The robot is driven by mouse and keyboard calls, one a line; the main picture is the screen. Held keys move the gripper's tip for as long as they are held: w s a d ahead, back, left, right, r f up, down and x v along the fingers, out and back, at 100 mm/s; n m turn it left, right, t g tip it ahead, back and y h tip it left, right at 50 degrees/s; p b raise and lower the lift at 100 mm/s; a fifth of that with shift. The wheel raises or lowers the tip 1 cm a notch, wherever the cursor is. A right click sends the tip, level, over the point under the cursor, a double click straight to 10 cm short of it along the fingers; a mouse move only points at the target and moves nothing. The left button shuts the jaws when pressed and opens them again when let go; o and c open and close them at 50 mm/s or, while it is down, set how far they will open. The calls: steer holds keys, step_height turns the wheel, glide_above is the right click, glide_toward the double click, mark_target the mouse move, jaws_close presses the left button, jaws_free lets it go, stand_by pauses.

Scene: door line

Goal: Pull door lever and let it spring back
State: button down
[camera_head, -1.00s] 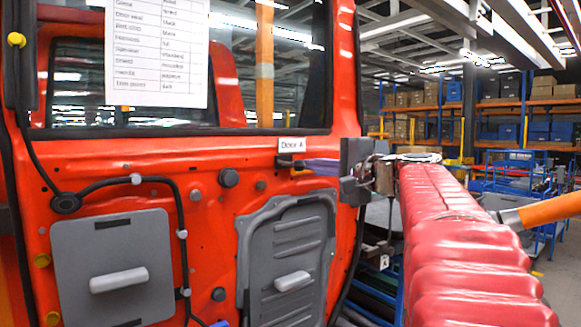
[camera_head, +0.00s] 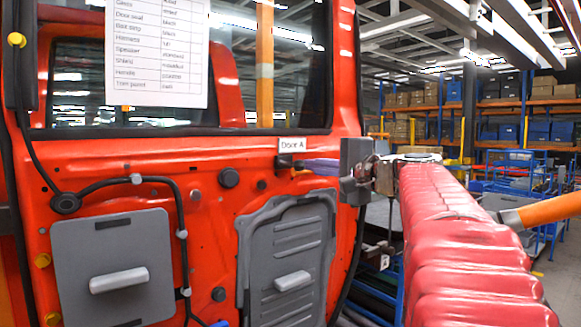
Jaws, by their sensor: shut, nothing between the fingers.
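The red door (camera_head: 130,147) fills the left and middle of the head view. A small dark lever (camera_head: 284,160) sits on it just below the "Door A" label (camera_head: 292,145). My gripper (camera_head: 305,165) is at the door's right edge, with its bluish-purple fingers pointing left. The fingers are shut with nothing between them. Their tips are right beside the lever; I cannot tell whether they touch it. The gripper's dark body (camera_head: 356,168) stands in front of the door's right edge.
Grey panels (camera_head: 113,265) with handles are on the lower door, beside black cables. A printed sheet (camera_head: 157,55) hangs over the window. Shelving (camera_head: 500,110) and blue carts stand at the back right, behind my arm.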

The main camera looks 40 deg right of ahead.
mark_target(303, 166)
steer(key=shift+w+a, duration=0.1)
steer(key=shift+a, duration=0.45)
steer(key=shift+a, duration=0.4)
steer(key=shift+w+a, duration=0.1)
steer(key=shift+a, duration=1.05)
steer(key=shift+s+d, duration=0.45)
steer(key=shift+d, duration=0.4)
steer(key=shift+s+d, duration=0.45)
steer(key=shift+d, duration=0.45)
steer(key=shift+s+d, duration=0.45)
steer(key=shift+d, duration=0.4)
steer(key=shift+s, duration=0.1)
steer(key=s, duration=0.7)
